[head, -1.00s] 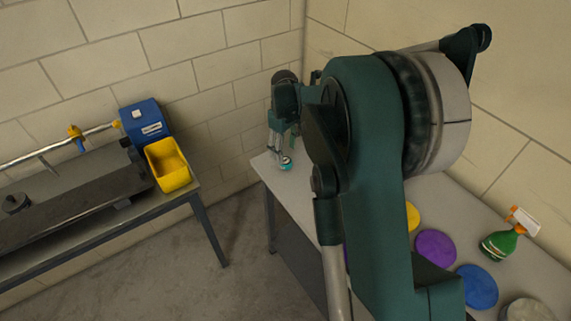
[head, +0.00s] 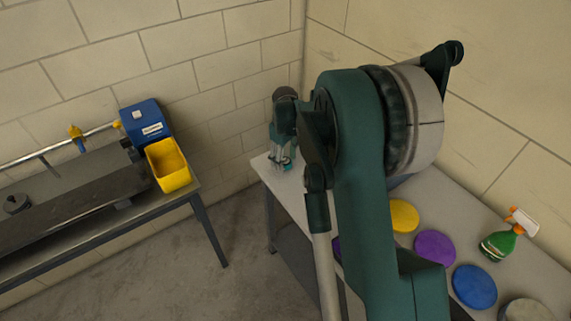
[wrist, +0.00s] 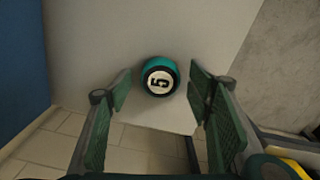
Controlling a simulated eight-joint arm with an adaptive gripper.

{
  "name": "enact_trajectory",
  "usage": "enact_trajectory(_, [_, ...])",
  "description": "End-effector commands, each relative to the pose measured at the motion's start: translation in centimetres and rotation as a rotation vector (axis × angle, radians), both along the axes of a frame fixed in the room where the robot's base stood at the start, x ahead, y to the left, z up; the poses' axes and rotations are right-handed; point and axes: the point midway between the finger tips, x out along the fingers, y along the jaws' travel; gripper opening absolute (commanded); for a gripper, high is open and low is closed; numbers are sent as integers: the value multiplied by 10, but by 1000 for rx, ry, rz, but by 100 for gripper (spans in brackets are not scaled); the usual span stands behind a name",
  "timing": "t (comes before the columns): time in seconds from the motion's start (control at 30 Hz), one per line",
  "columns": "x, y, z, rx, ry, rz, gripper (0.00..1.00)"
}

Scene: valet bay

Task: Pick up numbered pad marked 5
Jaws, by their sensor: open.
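The numbered pad marked 5 (wrist: 160,77) is a small teal round piece with a white top and a black 5. In the wrist view it sits on a pale table top between and slightly beyond the fingertips of my gripper (wrist: 161,91). The fingers are open, one on each side, with a gap to the pad. In the head view my gripper (head: 282,163) points down at the far end of the table (head: 262,168). The pad cannot be clearly made out there among the fingers.
Yellow (head: 404,216), purple (head: 435,247) and blue (head: 475,287) discs lie along the table, with a green spray bottle (head: 498,244) by the wall. A separate bench at left holds a yellow bin (head: 169,168) and a blue box (head: 146,124).

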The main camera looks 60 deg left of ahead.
Motion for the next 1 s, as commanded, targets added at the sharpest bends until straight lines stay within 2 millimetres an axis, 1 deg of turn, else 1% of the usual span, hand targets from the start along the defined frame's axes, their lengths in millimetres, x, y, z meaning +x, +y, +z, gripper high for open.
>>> enact_trajectory(0.1, [0,0,-8,0,0,0,51])
enact_trajectory(0.2, [0,0,-10,0,0,0,51])
enact_trajectory(0.7, [0,0,-10,0,0,0,51])
enact_trajectory(0.9, [0,0,-10,0,0,0,25])
enact_trajectory(1.0, [0,0,-10,0,0,0,24])
